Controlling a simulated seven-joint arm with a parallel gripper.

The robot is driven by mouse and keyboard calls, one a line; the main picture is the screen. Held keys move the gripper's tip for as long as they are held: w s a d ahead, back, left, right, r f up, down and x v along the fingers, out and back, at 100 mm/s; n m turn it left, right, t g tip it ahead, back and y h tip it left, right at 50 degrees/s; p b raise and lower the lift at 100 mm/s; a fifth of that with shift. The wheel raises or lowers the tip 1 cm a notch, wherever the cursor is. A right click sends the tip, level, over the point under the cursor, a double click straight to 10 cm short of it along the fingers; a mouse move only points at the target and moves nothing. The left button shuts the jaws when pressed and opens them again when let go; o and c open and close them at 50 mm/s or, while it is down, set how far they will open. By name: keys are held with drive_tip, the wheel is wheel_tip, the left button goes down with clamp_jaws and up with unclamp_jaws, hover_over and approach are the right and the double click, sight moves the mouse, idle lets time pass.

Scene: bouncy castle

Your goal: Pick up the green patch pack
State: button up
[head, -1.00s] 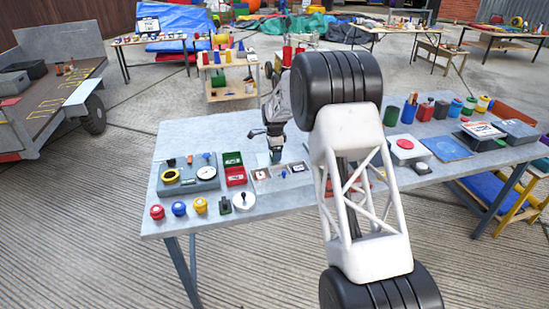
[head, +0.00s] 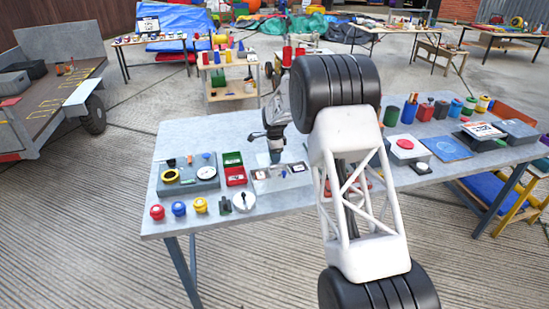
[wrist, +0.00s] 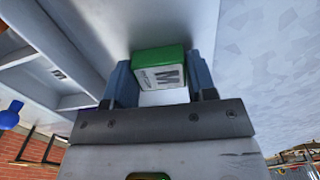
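One finger is on each side, and the pack nearly fills the gap. I cannot tell whether the fingers press on it. In the head view my gripper (head: 275,158) points down at the back of the shallow grey tray (head: 262,186). The pack cannot be made out there, at the fingertips.
Left of the tray stand a green and red open box (head: 235,175) and a grey case (head: 188,178). A red-button box (head: 405,147) stands right of my arm. The table's back left is clear.

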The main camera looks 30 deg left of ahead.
drive_tip(key=c, duration=0.4)
drive_tip(key=shift+r, duration=0.15)
drive_tip(key=shift+r, duration=4.85)
drive_tip(key=shift+r, duration=0.2)
drive_tip(key=shift+r, duration=1.75)
drive_tip(key=shift+s+d+n, duration=0.1)
drive_tip(key=shift+n, duration=0.2)
